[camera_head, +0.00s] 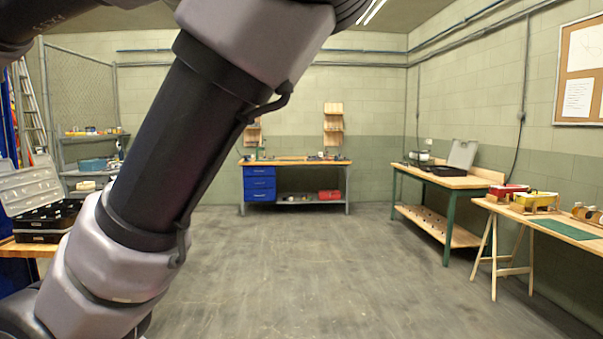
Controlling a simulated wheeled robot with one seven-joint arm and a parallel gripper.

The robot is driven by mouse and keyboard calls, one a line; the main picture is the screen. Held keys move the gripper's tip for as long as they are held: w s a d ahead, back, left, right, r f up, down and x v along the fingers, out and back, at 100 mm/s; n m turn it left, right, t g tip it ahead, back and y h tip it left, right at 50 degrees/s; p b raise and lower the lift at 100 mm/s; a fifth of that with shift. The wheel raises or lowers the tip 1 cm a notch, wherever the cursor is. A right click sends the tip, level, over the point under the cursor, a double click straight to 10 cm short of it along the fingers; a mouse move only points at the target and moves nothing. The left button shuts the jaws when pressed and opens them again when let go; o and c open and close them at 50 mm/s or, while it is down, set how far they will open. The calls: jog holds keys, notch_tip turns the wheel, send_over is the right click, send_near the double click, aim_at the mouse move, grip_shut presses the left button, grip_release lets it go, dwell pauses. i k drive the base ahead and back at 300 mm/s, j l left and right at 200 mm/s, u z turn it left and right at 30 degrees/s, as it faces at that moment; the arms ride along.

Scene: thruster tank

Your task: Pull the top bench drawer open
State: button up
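A workbench (300,162) with a wooden top stands against the far wall, across the room. Under the left end of its top is a blue drawer unit (259,184) with 3 stacked drawers. The top drawer (259,171) looks shut, its front flush with the others; a light handle line shows on it. My arm crosses the left half of the view, well short of the bench. My gripper is out of the frame.
Open grey floor (290,260) lies between me and the bench. A green-legged table (445,180) and a trestle table (545,215) stand at right. An open black case (45,220) sits on a bench at left, near shelves (95,140). A red box (329,195) lies on the bench's lower shelf.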

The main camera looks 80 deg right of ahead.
aim_at(249, 171)
jog(key=l+z, duration=0.1)
jog(key=z, duration=2.25)
jog(key=i+z, duration=0.1)
jog(key=i, duration=7.8)
jog(key=i+u, duration=0.1)
jog(key=i, duration=0.4)
jog(key=i+l, duration=0.2)
jog(key=i, duration=0.3)
jog(key=i+l+u, duration=0.15)
jog(key=i, duration=0.35)
jog(key=i+l+u, duration=0.1)
jog(key=i, duration=0.4)
jog(key=i+l+u, duration=0.2)
jog(key=i, duration=0.2)
